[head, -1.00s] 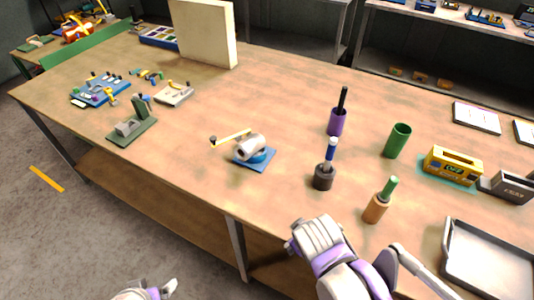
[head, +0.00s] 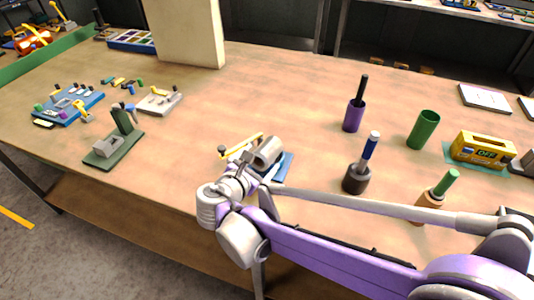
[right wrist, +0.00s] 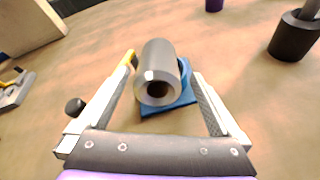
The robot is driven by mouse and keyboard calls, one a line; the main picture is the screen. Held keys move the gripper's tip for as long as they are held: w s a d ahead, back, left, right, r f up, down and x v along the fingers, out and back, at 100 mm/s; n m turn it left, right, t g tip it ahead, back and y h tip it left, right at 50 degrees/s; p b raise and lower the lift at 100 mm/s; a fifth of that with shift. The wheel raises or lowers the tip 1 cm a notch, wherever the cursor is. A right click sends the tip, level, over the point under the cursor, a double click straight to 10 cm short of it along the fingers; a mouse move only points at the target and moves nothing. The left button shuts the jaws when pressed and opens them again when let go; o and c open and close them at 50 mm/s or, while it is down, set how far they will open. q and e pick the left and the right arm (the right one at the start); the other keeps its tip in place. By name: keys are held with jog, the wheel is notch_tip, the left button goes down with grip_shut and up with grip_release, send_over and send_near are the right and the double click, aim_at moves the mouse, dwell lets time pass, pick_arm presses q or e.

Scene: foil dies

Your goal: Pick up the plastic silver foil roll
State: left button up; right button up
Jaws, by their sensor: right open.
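The silver foil roll (head: 268,151) is a grey cylinder with a dark hole in its end. It sits at a blue base (head: 284,168) on the table. In the right wrist view the roll (right wrist: 158,72) lies ahead, between the lines of my right gripper's two fingers. My right gripper (right wrist: 164,88) is open, and its fingers are apart on either side of the roll, with nothing visibly held. In the head view my right gripper (head: 246,172) is just in front of the roll and partly hides the blue base. My left gripper is not in view.
A yellow bar (head: 243,146) with a dark knob lies left of the roll. A dark cup (head: 356,179) with a blue-handled tool, a purple cup (head: 353,117) and a green cup (head: 423,130) stand to the right. The table behind the roll is clear.

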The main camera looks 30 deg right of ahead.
jog(key=x, duration=0.5)
jog(key=shift+w+f+b, duration=0.15)
jog(key=shift+f+b, duration=0.05)
jog(key=shift+b, duration=0.1)
jog(key=c, duration=1.6)
